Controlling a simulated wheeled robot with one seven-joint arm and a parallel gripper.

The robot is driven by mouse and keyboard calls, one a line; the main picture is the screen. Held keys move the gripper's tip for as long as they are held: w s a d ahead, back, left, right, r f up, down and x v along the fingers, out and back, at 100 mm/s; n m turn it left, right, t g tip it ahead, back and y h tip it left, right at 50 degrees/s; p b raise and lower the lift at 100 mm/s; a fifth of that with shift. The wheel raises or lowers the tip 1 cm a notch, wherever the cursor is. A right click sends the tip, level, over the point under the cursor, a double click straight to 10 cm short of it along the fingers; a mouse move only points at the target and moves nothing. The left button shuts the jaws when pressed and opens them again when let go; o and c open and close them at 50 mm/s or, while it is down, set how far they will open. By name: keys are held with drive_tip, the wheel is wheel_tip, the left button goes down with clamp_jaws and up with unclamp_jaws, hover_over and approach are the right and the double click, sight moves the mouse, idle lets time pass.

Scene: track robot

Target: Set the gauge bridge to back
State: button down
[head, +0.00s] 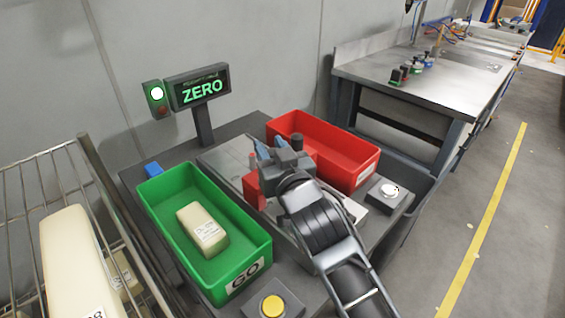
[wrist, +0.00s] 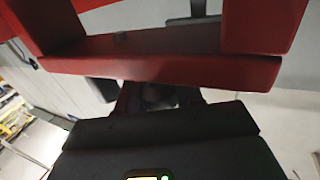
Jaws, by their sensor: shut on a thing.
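The gauge bridge (head: 252,188) is a red piece on the grey metal plate between the green and red bins in the head view. My gripper (head: 279,158) is over it, and my arm hides much of it. In the wrist view the bridge (wrist: 190,68) shows close up as a thick red bar with red uprights at both sides. My gripper (wrist: 160,97) is shut on the bridge; the exact contact is dark and partly hidden. A display (head: 201,90) behind the bench reads ZERO in green.
A green GO bin (head: 255,272) at left holds a cream block (head: 203,231). A red bin (head: 366,170) stands close behind and right of my gripper. A yellow button (head: 272,306) is at the front, a white button (head: 389,190) at right. A wire rack (head: 45,160) stands left.

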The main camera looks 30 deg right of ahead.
drive_tip(key=w+a+r+b, duration=0.1)
drive_tip(key=w+a+b, duration=0.2)
drive_tip(key=w, duration=0.6)
drive_tip(key=shift+b, duration=0.75)
drive_tip(key=shift+w+r, duration=0.1)
drive_tip(key=c, duration=1)
unclamp_jaws()
drive_tip(key=shift+o, duration=1.2)
drive_tip(key=shift+f, duration=0.3)
drive_tip(key=s, duration=0.8)
drive_tip(key=shift+a, duration=0.25)
